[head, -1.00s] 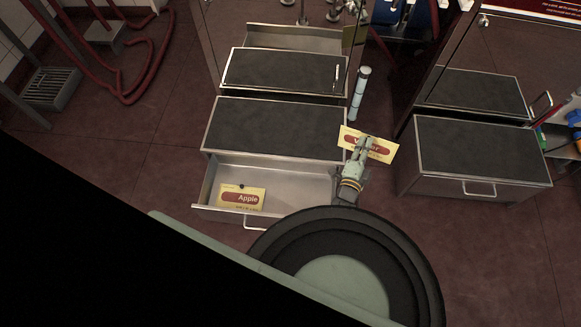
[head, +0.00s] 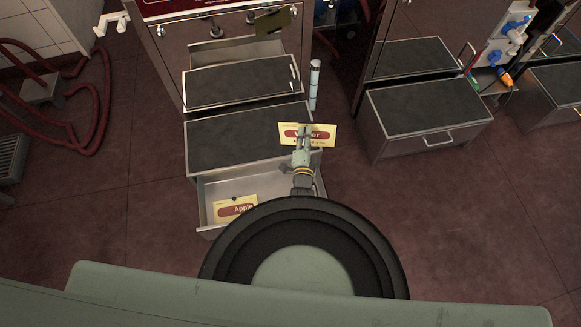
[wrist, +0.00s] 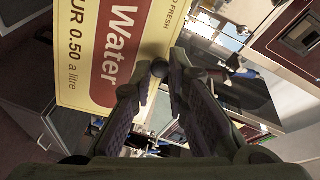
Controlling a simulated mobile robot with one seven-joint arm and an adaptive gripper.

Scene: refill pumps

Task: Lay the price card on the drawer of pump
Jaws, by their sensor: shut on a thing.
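A yellow price card (head: 322,136) with a red band is held by my gripper (head: 303,130) above the floor, to the right of the left pump's steps. In the wrist view the card (wrist: 98,50) reads "Water" and "EUR 0.50 a litre"; the fingers of my gripper (wrist: 160,70) are closed at its edge. The left pump's lowest drawer (head: 208,193) is pulled open. A yellow "Apple" card (head: 235,208) lies inside it. My arm hides the drawer's right front.
A second pump's step drawer (head: 425,118) stands shut to the right. A white and blue cylinder (head: 314,85) stands beside the left pump. Red hoses (head: 90,110) lie at the left. The floor at right front is clear.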

